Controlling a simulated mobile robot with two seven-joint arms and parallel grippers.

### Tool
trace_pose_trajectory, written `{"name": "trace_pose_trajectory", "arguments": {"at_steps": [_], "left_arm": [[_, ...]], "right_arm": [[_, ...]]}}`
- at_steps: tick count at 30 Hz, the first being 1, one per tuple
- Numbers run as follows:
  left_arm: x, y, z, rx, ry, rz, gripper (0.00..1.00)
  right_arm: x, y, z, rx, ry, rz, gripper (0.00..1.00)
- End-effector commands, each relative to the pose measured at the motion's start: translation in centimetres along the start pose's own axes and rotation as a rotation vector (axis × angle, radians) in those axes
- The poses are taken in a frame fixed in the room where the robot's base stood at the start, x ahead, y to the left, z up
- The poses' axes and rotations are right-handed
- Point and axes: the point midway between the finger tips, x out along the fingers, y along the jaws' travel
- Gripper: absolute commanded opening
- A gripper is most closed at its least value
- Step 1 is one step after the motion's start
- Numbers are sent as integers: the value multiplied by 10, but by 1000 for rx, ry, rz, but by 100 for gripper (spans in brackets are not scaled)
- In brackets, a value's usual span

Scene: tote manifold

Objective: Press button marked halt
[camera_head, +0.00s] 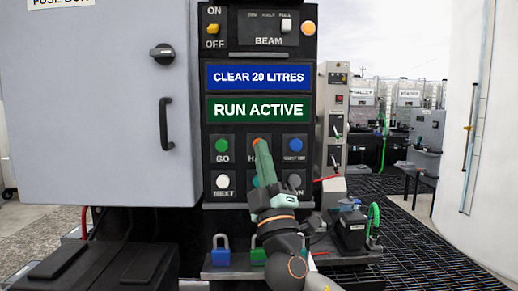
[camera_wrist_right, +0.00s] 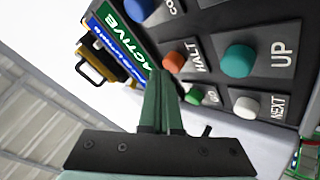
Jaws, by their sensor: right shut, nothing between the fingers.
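The orange button marked HALT (camera_wrist_right: 174,62) is on the dark control panel in the right wrist view. In the head view its label is mostly covered by my right gripper (camera_head: 261,148), and only a bit of orange shows at the fingertips. The right gripper is shut and empty, its green fingers pointing at the panel. In the right wrist view the fingertips (camera_wrist_right: 163,76) appear right beside the HALT button. I cannot tell whether they touch it. My left gripper is not in view.
Close around HALT are the green GO button (camera_head: 222,145), the blue button (camera_head: 295,145), the white NEXT button (camera_head: 223,181) and the teal UP button (camera_wrist_right: 238,60). A display (camera_head: 257,109) above reads RUN ACTIVE. A grey cabinet (camera_head: 90,110) stands left.

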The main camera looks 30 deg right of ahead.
Motion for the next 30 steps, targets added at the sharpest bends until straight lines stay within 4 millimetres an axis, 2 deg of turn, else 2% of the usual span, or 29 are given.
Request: {"name": "trace_pose_trajectory", "arguments": {"at_steps": [30], "left_arm": [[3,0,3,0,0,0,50]], "right_arm": [[6,-4,4,-1,0,1,0]]}}
